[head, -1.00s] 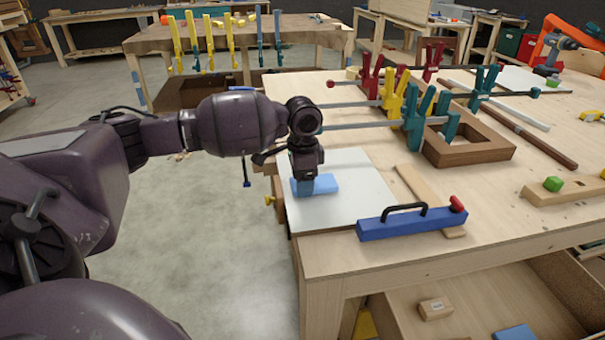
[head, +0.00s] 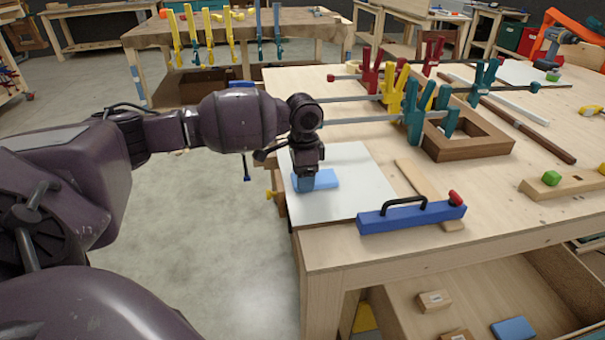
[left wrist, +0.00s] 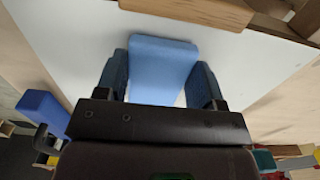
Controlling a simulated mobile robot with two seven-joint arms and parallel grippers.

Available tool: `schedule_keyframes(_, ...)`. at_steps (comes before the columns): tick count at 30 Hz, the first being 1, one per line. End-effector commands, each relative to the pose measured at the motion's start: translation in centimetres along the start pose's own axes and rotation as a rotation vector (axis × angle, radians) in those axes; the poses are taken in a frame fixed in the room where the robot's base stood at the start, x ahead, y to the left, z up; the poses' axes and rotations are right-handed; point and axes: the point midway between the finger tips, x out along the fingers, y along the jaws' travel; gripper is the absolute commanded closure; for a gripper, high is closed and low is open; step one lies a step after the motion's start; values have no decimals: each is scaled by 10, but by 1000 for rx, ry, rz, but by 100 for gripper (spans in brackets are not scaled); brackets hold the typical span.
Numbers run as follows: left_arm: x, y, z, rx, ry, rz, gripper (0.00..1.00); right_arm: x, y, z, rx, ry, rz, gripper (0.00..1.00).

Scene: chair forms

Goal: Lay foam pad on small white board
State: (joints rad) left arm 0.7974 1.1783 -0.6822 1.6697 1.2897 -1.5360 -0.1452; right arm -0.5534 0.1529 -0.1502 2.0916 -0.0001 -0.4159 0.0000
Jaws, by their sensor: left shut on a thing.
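The light blue foam pad (head: 326,179) is a flat rectangle over the small white board (head: 350,205) in the head view. The board lies at the near left corner of the workbench. My left gripper (head: 305,183) is shut on the pad's left part, from above. In the left wrist view the pad (left wrist: 162,60) sits between the two blue-grey fingers, with the white board (left wrist: 85,35) behind it. The pad looks flat and very close to the board; I cannot tell whether it touches. My right gripper is not in view.
A blue tool with a black handle (head: 412,215) lies by the board's right corner, across a wooden strip (head: 416,179). Clamps (head: 415,110) and a brown wooden frame (head: 470,150) stand farther back. The bench's front edge is close.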

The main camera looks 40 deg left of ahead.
Motion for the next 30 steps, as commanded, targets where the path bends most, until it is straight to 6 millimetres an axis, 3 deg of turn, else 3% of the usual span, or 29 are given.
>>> schedule_keyframes(6, 1, 0, 0, 0, -1, 0, 60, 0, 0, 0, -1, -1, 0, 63)
schedule_keyframes(7, 1, 0, 0, 0, -1, 0, 35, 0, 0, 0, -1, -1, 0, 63)
schedule_keyframes(12, 0, 0, 0, 0, -1, 0, 9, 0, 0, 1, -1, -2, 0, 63)
schedule_keyframes(24, 0, 0, 0, 0, -1, 0, 8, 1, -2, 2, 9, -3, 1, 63)
schedule_keyframes(30, -35, 0, 0, 0, 4, -3, 8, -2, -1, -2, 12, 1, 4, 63)
